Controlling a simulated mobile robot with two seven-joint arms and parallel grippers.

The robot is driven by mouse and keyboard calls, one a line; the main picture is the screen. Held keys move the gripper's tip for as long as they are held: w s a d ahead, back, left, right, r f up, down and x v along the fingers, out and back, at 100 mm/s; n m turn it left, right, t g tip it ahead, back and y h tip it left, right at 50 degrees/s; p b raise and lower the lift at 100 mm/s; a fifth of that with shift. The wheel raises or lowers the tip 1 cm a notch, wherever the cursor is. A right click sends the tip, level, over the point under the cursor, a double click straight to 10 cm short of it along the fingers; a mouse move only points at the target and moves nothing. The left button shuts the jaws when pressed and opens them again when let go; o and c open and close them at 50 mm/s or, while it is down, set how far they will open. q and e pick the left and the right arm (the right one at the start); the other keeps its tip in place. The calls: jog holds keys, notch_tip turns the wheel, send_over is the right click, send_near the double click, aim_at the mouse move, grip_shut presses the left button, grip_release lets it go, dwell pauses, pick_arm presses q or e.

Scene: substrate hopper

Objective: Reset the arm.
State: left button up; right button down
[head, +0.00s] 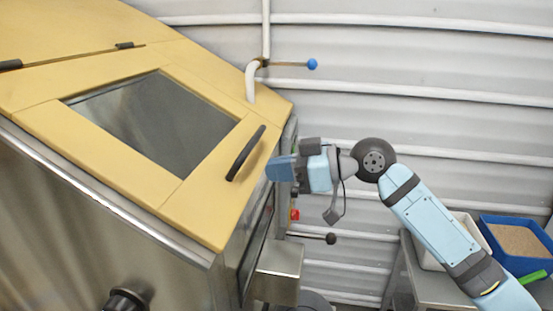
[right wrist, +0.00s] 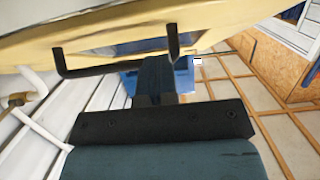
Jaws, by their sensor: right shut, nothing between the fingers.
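My right gripper (head: 281,169) is shut and empty in the head view, with its arm coming in from the right. Its tip is just right of the black handle (head: 246,153) on the yellow lid (head: 200,215) of the hopper, apart from it in the picture. The lid is closed and has a dark window (head: 155,120). In the right wrist view the shut fingers (right wrist: 155,75) point ahead, under the lid's edge, with the black handle (right wrist: 85,72) showing close by on both sides of them. My left gripper is not in view.
A blue-knobbed lever (head: 312,64) on a white pipe stands behind the hopper. A black-knobbed lever (head: 330,238) and a red button (head: 295,214) are on its right side. A blue bin (head: 515,240) with grainy material stands on a side table. The corrugated wall (head: 420,60) is behind.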

jog(key=v, duration=0.8)
jog(key=s+d+f+m+t+h, duration=0.1)
jog(key=s+f+m+t+h, duration=0.2)
jog(key=f, duration=1)
jog(key=d+f+m+t+h, duration=0.15)
jog(key=f+m+t, duration=0.35)
jog(key=f, duration=0.9)
jog(key=s+d+f+m+h, duration=0.3)
jog(key=s+d+f, duration=0.1)
jog(key=s+f, duration=0.6)
jog(key=s+d+f+m+h, duration=0.2)
jog(key=s+d+f+h, duration=0.15)
jog(key=s+f, duration=0.55)
pick_arm(q)
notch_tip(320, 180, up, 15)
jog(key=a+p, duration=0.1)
jog(key=p, duration=1.8)
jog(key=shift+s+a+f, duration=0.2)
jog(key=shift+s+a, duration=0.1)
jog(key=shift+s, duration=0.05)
pick_arm(e)
notch_tip(320, 180, up, 14)
jog(key=s+d+h, duration=0.1)
jog(key=s, duration=0.1)
jog(key=shift+d+r, duration=0.2)
jog(key=shift+d, duration=0.05)
